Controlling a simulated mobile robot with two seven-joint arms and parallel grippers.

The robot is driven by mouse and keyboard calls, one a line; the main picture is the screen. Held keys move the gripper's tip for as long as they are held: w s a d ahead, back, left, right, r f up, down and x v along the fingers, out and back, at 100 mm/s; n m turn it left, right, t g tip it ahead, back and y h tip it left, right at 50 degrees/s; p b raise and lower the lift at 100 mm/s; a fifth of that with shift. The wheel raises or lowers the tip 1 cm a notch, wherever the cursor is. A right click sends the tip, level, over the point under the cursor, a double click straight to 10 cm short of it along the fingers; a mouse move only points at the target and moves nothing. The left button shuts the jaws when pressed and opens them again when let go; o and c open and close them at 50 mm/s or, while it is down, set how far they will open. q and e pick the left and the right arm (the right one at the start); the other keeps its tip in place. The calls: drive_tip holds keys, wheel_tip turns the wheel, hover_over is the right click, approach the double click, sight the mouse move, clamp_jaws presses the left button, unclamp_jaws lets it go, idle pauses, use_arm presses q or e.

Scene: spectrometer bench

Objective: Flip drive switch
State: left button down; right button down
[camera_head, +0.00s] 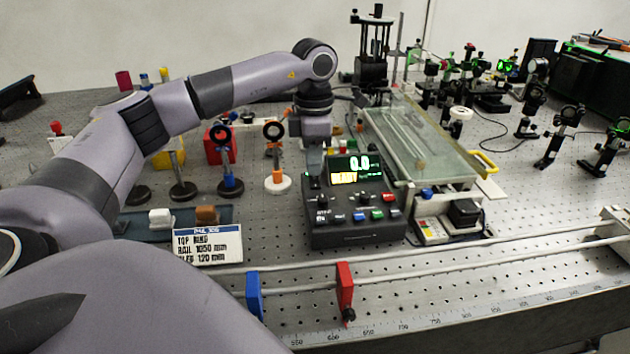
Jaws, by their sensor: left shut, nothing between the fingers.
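The dark control box (357,232) stands on the perforated bench in the middle of the view. It has a lit display (355,168) with green digits and a yellow field, and several knobs and coloured buttons on its sloped face. The drive switch cannot be told apart clearly; small dark controls (322,201) sit on the left side of the panel. My left gripper (315,183) points down over the upper left part of the box, just left of the display. Its fingers are shut and empty. Whether the fingertips touch the panel cannot be told. My right gripper is not seen.
A label card (208,246) and a dark tray (150,231) lie left of the box. A rail with a blue clamp (254,294) and a red clamp (345,288) runs in front. A glass-topped tank (425,150) stands behind right. Optic mounts stand behind left.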

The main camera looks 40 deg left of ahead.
sight(314, 178)
use_arm(q)
drive_tip(key=shift+f+b, duration=0.3)
drive_tip(key=shift+f, duration=0.3)
idle(0.3)
wheel_tip(314, 178, up, 7)
drive_tip(key=p, duration=0.6)
drive_tip(key=shift+s, duration=0.1)
idle(0.7)
